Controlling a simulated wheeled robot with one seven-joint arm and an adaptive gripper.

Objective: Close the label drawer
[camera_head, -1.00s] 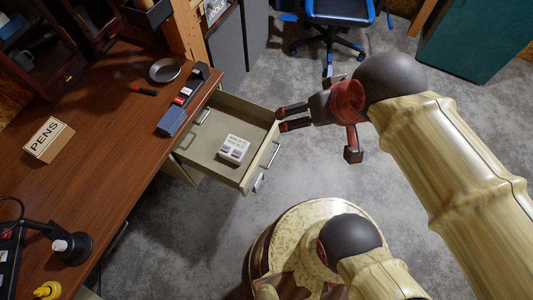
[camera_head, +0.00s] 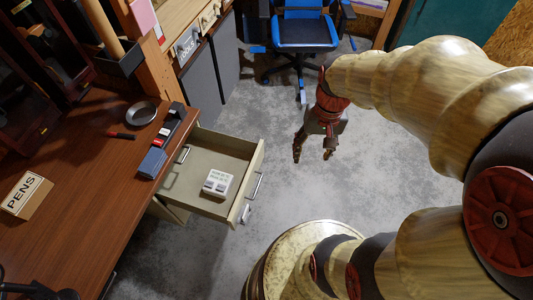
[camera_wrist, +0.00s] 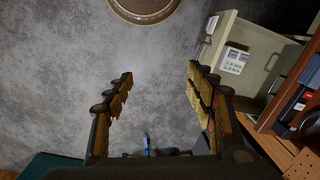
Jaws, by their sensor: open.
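The label drawer (camera_head: 211,152) is pulled out from under the wooden desk, with a metal handle (camera_head: 256,186) on its front. A white box with printed text (camera_head: 217,183) lies inside it near the front. In the wrist view the open drawer (camera_wrist: 257,42) is at the upper right, with the white box (camera_wrist: 234,60) in it. My gripper (camera_head: 313,157) is open and empty over the floor, to the right of the drawer front and apart from it. Its two fingers also show spread in the wrist view (camera_wrist: 158,84).
The desk (camera_head: 95,180) holds a PENS box (camera_head: 27,195), a round metal dish (camera_head: 141,113) and a dark organizer with a blue item (camera_head: 153,162). A blue chair (camera_head: 303,30) stands at the back. The grey floor right of the drawer is clear.

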